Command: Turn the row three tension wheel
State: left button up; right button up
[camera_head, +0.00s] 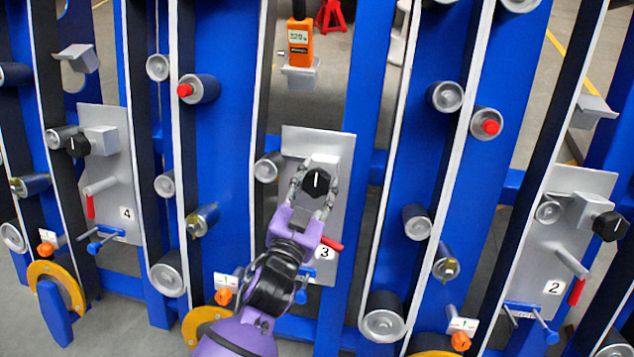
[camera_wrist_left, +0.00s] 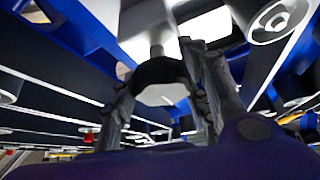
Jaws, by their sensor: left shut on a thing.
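The row three tension wheel (camera_head: 317,181) is a black knob with a white pointer line that stands roughly upright. It sits on the grey plate (camera_head: 305,140) labelled 3, in the middle of the head view. My left gripper (camera_head: 314,193) comes up from below, with one finger on each side of the wheel, shut on it. In the left wrist view the black wheel (camera_wrist_left: 162,74) sits between the two dark fingers, with a grey shaft behind it. My right gripper is in neither view.
A red-handled lever (camera_head: 331,243) is close to my left gripper on the same plate. Similar plates, row 4 (camera_head: 110,160) and row 2 (camera_head: 545,235), stand left and right. Blue posts, belts and rollers surround them. An orange digital gauge (camera_head: 299,42) is above.

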pick_arm(q)
jog(key=shift+r+m+h+p, duration=0.15)
jog(key=shift+m+h+p, duration=0.15)
jog(key=shift+m+p, duration=0.45)
jog(key=m+g+h+p, duration=0.1)
jog(key=m+p, duration=0.1)
jog(key=p, duration=0.1)
jog(key=m+g+h+p, duration=0.1)
jog(key=m+p, duration=0.2)
jog(key=p, duration=0.1)
jog(key=shift+a+r+m+g+h, duration=0.1)
jog(key=shift+r+m+g+h, duration=0.05)
jog(key=shift+m+g+h, duration=0.2)
jog(key=shift+m+p, duration=0.4)
jog(key=shift+p, duration=0.35)
jog(key=shift+m+g+h+p, duration=0.25)
jog(key=shift+m+g+p, duration=0.5)
jog(key=shift+m+p, duration=0.4)
jog(key=shift+f+m+g+p, duration=0.4)
jog(key=shift+m+p, duration=0.25)
jog(key=shift+p, duration=0.1)
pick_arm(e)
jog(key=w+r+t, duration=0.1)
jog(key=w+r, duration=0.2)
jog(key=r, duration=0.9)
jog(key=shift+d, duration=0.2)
pick_arm(q)
jog(key=shift+s, duration=0.1)
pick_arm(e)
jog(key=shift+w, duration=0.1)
